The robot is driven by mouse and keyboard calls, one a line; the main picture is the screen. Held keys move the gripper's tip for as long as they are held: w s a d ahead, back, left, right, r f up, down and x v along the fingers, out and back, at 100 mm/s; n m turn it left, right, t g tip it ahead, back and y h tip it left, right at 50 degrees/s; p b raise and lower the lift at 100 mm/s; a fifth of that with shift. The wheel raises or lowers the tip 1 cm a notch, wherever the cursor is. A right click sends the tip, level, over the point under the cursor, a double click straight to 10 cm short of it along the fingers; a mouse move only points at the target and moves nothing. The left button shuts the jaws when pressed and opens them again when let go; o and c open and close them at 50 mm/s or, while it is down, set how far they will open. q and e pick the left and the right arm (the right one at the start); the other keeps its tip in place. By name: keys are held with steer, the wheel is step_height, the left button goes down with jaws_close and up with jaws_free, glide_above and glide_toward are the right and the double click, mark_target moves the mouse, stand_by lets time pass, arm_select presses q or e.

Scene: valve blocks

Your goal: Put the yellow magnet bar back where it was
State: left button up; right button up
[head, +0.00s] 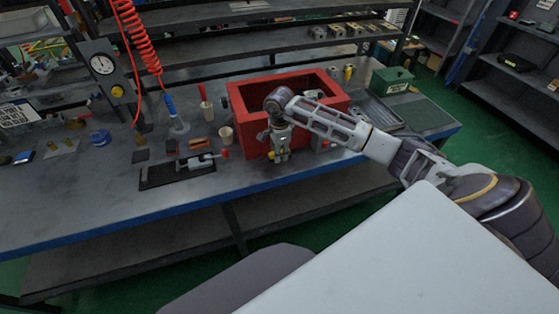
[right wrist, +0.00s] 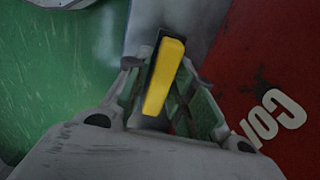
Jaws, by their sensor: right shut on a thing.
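The yellow magnet bar (right wrist: 164,78) shows in the right wrist view between the two fingers of my right gripper (right wrist: 160,85), with a dark strip along one side. My right gripper (head: 278,157) is shut on it. In the head view the gripper points down in front of the red box (head: 252,124), near the bench's front edge. Only small yellow spots of the bar show there at the fingertips. In the right wrist view the red wall with white lettering (right wrist: 270,115) is on the right, close to the fingers. My left gripper is not in view.
The bench (head: 110,198) has a dark tray with a vise-like tool (head: 178,168) left of the gripper. A green box (head: 391,79) stands at the back right. A red coiled hose (head: 137,38) hangs at the left.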

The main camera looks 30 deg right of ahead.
mark_target(279, 166)
steer(key=shift+f, duration=2.2)
steer(key=shift+f, duration=0.15)
steer(key=o, duration=1)
step_height(279, 166, up, 12)
steer(key=shift+r, duration=0.15)
